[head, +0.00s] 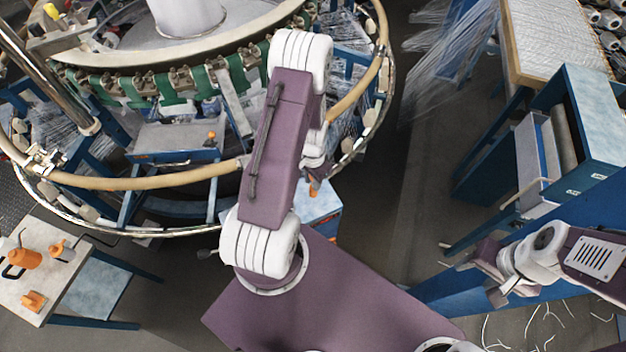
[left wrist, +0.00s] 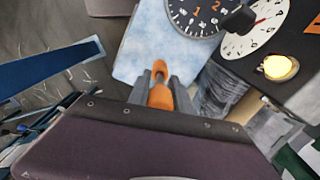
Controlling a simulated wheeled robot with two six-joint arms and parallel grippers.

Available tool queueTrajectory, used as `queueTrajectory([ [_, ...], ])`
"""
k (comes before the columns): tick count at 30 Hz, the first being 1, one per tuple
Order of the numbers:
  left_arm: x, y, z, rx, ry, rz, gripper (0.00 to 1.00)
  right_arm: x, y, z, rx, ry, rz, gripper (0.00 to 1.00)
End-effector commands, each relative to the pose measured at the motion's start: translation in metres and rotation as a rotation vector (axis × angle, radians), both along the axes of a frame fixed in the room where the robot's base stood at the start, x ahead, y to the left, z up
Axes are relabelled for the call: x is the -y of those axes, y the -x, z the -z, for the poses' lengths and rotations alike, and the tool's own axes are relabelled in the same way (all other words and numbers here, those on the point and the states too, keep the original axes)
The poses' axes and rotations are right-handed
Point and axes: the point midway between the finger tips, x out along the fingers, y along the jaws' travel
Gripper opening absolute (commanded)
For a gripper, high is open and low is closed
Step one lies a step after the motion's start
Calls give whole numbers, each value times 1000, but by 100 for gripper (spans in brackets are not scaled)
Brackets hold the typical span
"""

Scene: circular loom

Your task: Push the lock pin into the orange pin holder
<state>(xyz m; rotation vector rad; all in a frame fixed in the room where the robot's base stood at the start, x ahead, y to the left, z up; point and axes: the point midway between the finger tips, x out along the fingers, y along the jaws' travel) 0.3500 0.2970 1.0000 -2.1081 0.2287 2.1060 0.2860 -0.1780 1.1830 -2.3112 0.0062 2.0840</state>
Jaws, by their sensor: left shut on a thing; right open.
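My left gripper (left wrist: 160,92) is shut on an orange piece (left wrist: 160,98), which I take to be the lock pin. A second orange part with a ring-like opening (left wrist: 159,69) shows just beyond it in the left wrist view. I cannot tell whether this is part of the pin or the orange pin holder, or whether the two touch. Both show against a pale blue panel (left wrist: 135,48). In the head view my left gripper (head: 313,175) is beside the loom's rim, mostly hidden by my arm, with some orange (head: 314,188) at its tip. My right gripper (head: 468,266) is open and empty at the right.
The circular loom (head: 150,183) fills the upper left. Dials (left wrist: 195,15) and a lit yellow button (left wrist: 281,67) lie near my left gripper. A blue machine (head: 580,140) stands right.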

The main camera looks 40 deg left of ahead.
Motion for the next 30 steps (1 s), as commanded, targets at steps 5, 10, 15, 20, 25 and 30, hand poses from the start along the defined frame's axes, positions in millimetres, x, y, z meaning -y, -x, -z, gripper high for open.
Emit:
queueTrajectory([
  [5, 0, 0, 3, 0, 0, 0, 0, 0, 0, 3, 0, 0, 0, 51],
  [10, 0, 0, 3, 0, 0, 0, 0, 0, 0, 2, 0, 0, 0, 51],
  [15, 0, 1, 3, 0, 0, 0, 0, 0, 0, 2, 0, 0, 0, 51],
  [20, 0, 1, 5, 0, 0, 0, 0, 0, 0, 4, 0, 0, 0, 51],
  [25, 0, 1, 14, 0, 0, 0, 0, 0, 0, 11, 0, 0, 0, 51],
  [30, 0, 1, 14, 0, 0, 0, 0, 0, 0, 11, 0, 0, 0, 51],
])
